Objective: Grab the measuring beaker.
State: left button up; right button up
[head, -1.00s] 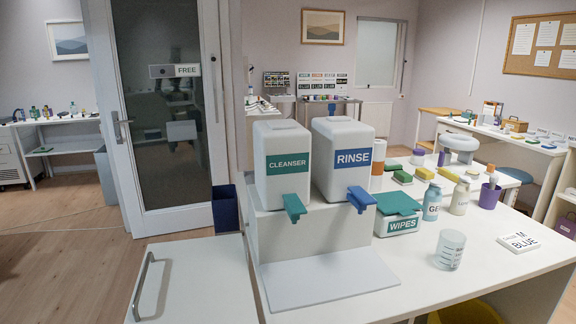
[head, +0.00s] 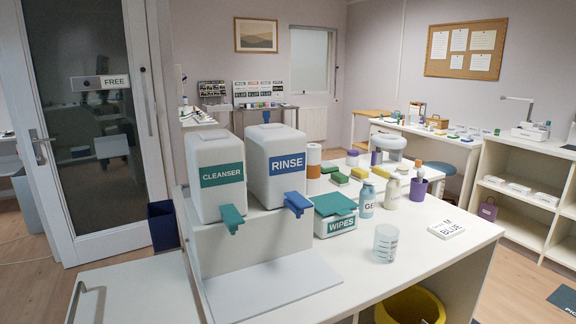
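The measuring beaker (head: 386,243) is a clear, see-through cup with dark markings. It stands upright on the white table (head: 455,250), near the front edge and to the right of the dispenser's grey tray (head: 275,281). The wipes box (head: 335,214) with a green lid is behind it to the left, and a white card reading BLUE (head: 447,229) lies to its right. Neither of my grippers shows in the head view.
The cleanser dispenser (head: 217,173) and rinse dispenser (head: 277,165) stand left of the beaker. A yellow bin (head: 411,307) is under the table. Free tabletop surrounds the beaker.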

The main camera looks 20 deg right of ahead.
aim_at(385, 243)
jog(key=k, duration=0.5)
jog(key=z, duration=1.8)
jog(key=i, duration=1)
jog(key=u, duration=0.5)
